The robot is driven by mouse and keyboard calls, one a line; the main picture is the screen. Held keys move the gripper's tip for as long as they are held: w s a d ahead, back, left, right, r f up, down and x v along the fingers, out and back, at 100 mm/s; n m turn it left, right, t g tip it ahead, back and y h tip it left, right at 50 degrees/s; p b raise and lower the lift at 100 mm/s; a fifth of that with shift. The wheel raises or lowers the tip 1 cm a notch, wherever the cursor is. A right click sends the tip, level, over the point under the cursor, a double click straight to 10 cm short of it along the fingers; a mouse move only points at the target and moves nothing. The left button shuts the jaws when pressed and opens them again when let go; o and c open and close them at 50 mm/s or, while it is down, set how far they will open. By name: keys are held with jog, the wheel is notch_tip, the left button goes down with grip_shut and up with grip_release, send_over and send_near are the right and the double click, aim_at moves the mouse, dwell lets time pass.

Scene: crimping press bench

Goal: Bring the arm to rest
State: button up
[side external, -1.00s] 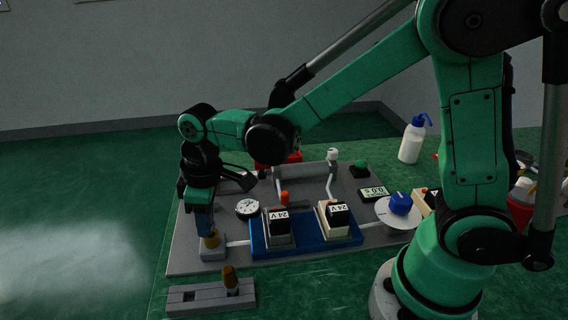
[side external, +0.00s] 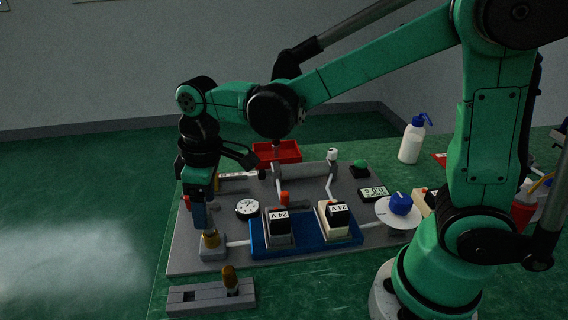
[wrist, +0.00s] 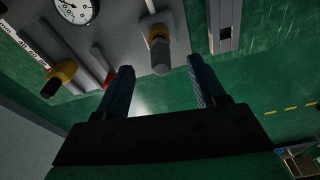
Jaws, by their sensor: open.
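My gripper (side external: 203,222) points down at the left end of the grey press board (side external: 190,258). It is open, and in the wrist view its two blue fingers (wrist: 160,72) stand apart with nothing held between them. A brass-collared fitting (side external: 210,239) stands upright in a grey block just below the fingertips. In the wrist view the same fitting (wrist: 160,50) shows beyond the gap between the fingers, apart from both.
Below lies a grey slotted holder (side external: 185,297) with a brass piece (side external: 229,280). The board carries a dial gauge (side external: 247,208), a blue base (side external: 312,243) with two 24 V units and a blue knob (side external: 400,203). A red tray (side external: 278,152) and white bottle (side external: 411,145) stand behind.

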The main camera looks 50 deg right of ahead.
jog(key=shift+s+r, duration=0.1)
jog(key=shift+r, duration=0.8)
jog(key=shift+d, duration=0.2)
jog(key=s+d+r+m+t, duration=0.2)
jog(key=s+d+m+t, duration=0.4)
jog(key=d, duration=0.3)
jog(key=shift+s+d+m+h, duration=0.2)
jog(key=shift+m+h, duration=0.2)
jog(key=shift+m, duration=0.4)
